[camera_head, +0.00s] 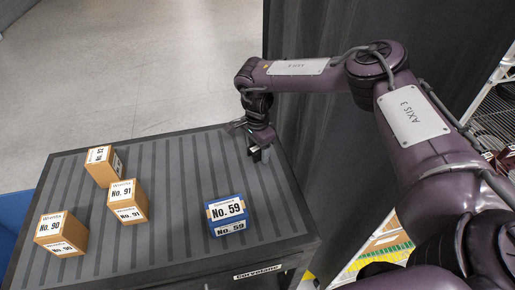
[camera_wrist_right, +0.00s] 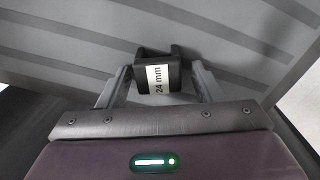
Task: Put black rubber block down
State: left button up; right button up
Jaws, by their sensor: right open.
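The black rubber block (camera_wrist_right: 147,76) has a white "24 mm" label and shows in the right wrist view. It lies between the two fingers of my right gripper (camera_wrist_right: 159,84). The fingers are spread, with one on each side of the block. The block appears to rest on the grey striped table top (camera_head: 185,185). In the head view my right gripper (camera_head: 260,154) is low over the far right part of the table, and the block there is small and dark between the fingers. My left gripper is not in view.
A blue box (camera_head: 227,213) marked "No. 59" stands on the table nearer the front. Orange-brown boxes stand at the left, marked "No. 91" (camera_head: 128,202) and "No. 90" (camera_head: 61,234), with another (camera_head: 104,165) behind. The table middle is clear. A dark panel (camera_head: 330,130) stands beyond the right edge.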

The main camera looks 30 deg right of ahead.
aim_at(257, 147)
jog(key=shift+r, duration=0.15)
notch_tip(257, 147, up, 12)
jog(key=p, duration=1)
